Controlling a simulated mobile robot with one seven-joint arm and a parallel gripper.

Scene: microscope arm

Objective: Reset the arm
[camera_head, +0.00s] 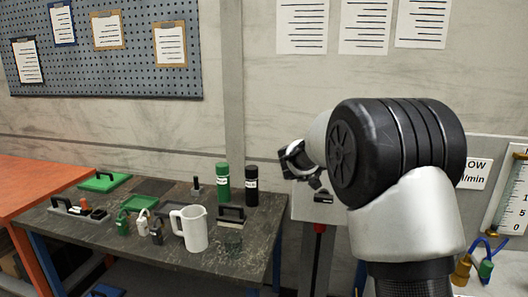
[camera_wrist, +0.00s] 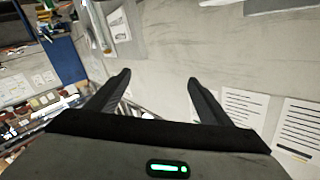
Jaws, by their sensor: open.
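My gripper (camera_head: 298,163) is at the end of my arm, in front of the wall and to the right of the dark bottles in the head view. My arm's large black joint covers part of it. In the wrist view the two dark fingers of my gripper (camera_wrist: 160,76) stand apart with nothing between them. They point along the grey wall, where printed sheets (camera_wrist: 249,111) hang at the right. I touch no object.

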